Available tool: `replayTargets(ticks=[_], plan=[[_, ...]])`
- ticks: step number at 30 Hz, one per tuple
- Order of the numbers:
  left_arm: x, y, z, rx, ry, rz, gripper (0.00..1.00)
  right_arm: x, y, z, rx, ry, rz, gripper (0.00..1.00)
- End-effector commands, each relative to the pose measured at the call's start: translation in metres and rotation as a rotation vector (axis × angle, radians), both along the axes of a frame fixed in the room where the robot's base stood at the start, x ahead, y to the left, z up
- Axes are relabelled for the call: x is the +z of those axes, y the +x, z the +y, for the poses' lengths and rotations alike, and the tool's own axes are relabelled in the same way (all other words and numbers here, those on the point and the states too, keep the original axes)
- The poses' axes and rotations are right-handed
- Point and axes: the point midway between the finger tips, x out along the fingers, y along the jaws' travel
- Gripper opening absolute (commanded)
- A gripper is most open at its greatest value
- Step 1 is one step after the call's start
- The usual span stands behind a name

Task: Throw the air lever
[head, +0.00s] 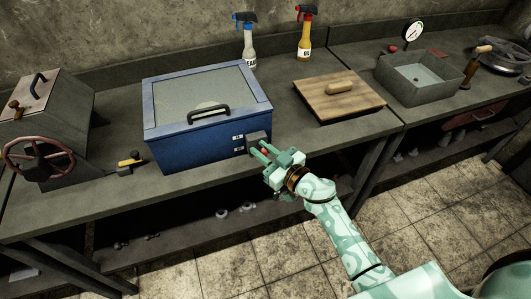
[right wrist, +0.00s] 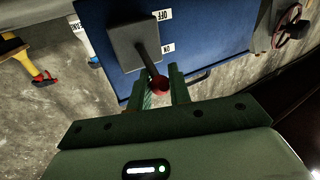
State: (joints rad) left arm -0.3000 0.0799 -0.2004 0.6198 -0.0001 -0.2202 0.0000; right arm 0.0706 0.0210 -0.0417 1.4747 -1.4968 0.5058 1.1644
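The air lever is a dark rod with a red knob (right wrist: 160,84) on a grey block (right wrist: 134,43). The block (head: 256,139) is fixed at the right front corner of the blue cabinet (head: 205,147). White OFF and ON labels sit beside it; in the wrist view the knob end is on the ON label's side. My right gripper (head: 275,153) is at the lever. In the wrist view its two fingers (right wrist: 160,92) are apart, with the knob between their tips. I cannot tell whether they touch it. My left gripper is not in view.
A machine with a red handwheel (head: 40,158) stands left of the cabinet. A small yellow-handled tool (head: 129,160) lies between them. Two spray bottles (head: 249,42) (head: 305,35) stand behind. A wooden board (head: 337,100) and grey basin (head: 418,82) are to the right.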

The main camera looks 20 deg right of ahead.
Motion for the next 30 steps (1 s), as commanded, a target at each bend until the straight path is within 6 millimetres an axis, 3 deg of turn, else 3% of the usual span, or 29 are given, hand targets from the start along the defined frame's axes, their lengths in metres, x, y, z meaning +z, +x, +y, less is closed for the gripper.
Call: replayTargets(ticks=[30], plan=[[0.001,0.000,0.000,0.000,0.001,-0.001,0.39,-0.015,-0.008,0.000,0.001,-0.001,0.009,0.02]])
